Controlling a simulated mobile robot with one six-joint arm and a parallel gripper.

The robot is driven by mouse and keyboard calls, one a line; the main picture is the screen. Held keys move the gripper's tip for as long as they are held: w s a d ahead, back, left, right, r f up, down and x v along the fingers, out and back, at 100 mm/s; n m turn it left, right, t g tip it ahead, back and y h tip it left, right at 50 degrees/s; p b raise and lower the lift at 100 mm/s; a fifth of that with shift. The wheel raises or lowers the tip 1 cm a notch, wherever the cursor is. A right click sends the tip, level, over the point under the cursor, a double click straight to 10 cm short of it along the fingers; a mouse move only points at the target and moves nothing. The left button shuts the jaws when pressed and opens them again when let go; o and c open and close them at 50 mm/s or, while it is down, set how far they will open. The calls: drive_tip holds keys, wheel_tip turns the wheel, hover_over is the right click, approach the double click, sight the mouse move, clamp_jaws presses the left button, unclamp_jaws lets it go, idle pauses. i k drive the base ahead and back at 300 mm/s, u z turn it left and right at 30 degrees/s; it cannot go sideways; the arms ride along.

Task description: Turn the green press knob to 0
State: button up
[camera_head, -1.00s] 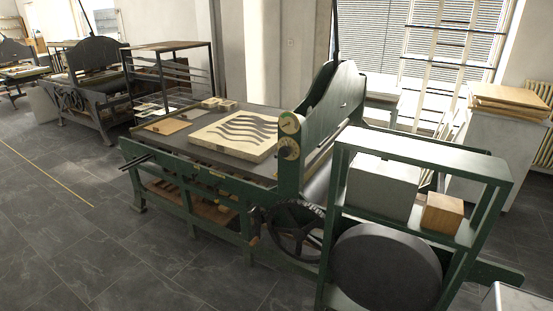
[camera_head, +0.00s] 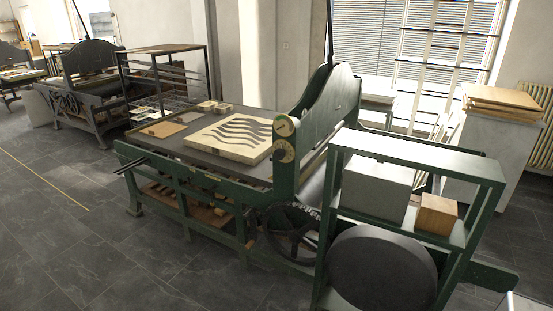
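The green press (camera_head: 262,205) stands in the middle of the view, with its side post facing me. Two round fittings sit one above the other near the top of this post. The upper one is a green disc (camera_head: 284,126) with a pale mark, and it looks like the green knob. The lower one is a dark dial with a pale rim (camera_head: 284,151). Both are too small for me to read any numbers or the exact setting. My gripper is not in view.
A green shelf rack (camera_head: 417,150) with a grey block, a wooden block (camera_head: 437,213) and a large dark disc (camera_head: 383,268) stands right of the post. A spoked handwheel (camera_head: 291,231) sits below the fittings. The tiled floor (camera_head: 130,262) at front left is clear.

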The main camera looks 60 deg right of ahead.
sight(279, 154)
drive_tip(key=z, duration=0.05)
drive_tip(key=i, duration=0.9)
drive_tip(key=u, duration=0.05)
